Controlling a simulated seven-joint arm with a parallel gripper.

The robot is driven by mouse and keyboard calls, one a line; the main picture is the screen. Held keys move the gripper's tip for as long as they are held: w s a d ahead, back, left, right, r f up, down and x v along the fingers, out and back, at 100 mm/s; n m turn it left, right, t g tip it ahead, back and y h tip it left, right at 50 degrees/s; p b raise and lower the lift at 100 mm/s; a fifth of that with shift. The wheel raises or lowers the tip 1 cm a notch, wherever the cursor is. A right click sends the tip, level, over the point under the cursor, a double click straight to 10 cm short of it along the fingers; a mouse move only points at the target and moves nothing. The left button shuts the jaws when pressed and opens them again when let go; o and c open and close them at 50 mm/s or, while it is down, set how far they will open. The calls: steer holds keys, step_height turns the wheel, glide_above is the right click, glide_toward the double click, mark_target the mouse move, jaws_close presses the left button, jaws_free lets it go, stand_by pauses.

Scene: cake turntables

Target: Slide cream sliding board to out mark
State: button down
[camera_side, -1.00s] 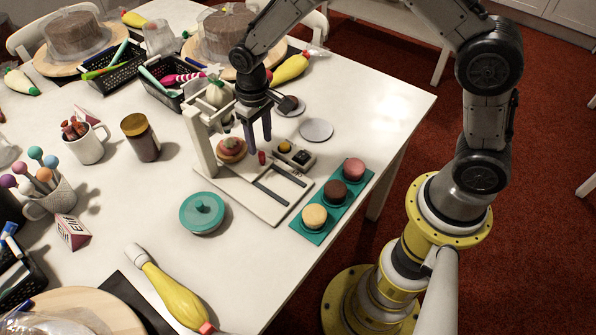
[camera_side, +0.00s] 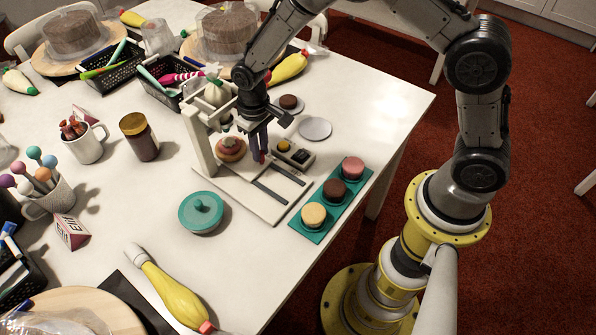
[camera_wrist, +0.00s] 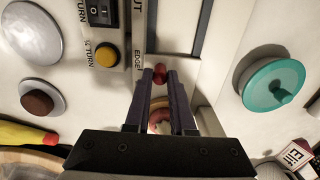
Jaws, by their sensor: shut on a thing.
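The cream sliding board (camera_wrist: 183,68) is at the dark slots of a cream stand (camera_side: 240,188); its outline is hard to separate from the stand. A red knob (camera_wrist: 159,75) rises from it, near the EDGE label (camera_wrist: 138,56). The OUT label (camera_wrist: 140,10) is at the top of the wrist view, cut by the frame. My gripper (camera_side: 259,157) is shut on the red knob, with a fingertip on each side. It also shows in the wrist view (camera_wrist: 160,72). A small round pink-and-brown cake (camera_side: 231,148) stands left of my fingers, mostly hidden behind them in the wrist view.
A control box with a yellow button (camera_side: 283,145) stands right of my fingers. A teal tray (camera_side: 329,203) with three small cakes lies to the right. A teal lid (camera_side: 201,211) lies in front. The stand's upright (camera_side: 201,145) rises at left.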

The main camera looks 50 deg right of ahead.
steer(key=shift+s+r, duration=0.1)
steer(key=shift+s, duration=6)
steer(key=c, duration=0.8)
jaws_free()
steer(key=shift+o, duration=0.2)
steer(key=shift+r, duration=0.35)
step_height(320, 180, up, 6)
steer(key=shift+r, duration=0.1)
